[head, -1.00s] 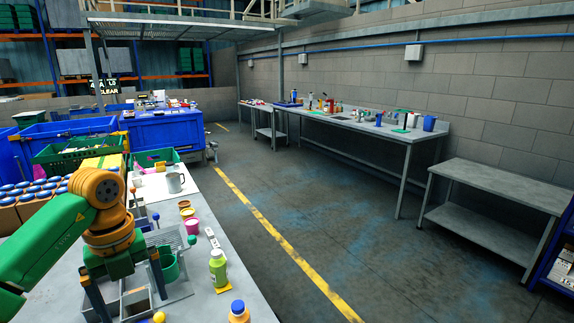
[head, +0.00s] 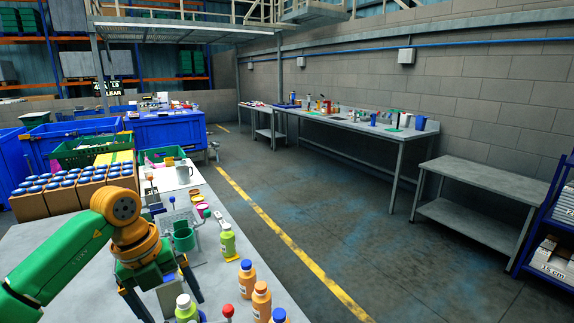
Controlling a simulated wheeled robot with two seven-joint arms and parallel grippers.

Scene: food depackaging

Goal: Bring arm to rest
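My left arm comes in from the left, green with an orange wrist joint. My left gripper (head: 172,306) points down over the near table (head: 212,277), its two dark fingers spread apart. I see nothing held between them. A green cup (head: 183,239) stands just beyond the gripper. A green bottle with a white cap (head: 185,309) is close to the right-hand finger; whether they touch I cannot tell. My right arm and gripper are out of the picture.
Several orange bottles (head: 247,279) and a lime bottle (head: 228,241) stand right of the gripper. Cartons of blue-lidded jars (head: 62,195) are on the left, a grey mug (head: 184,174) farther back. The floor right of the yellow line (head: 290,243) is clear.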

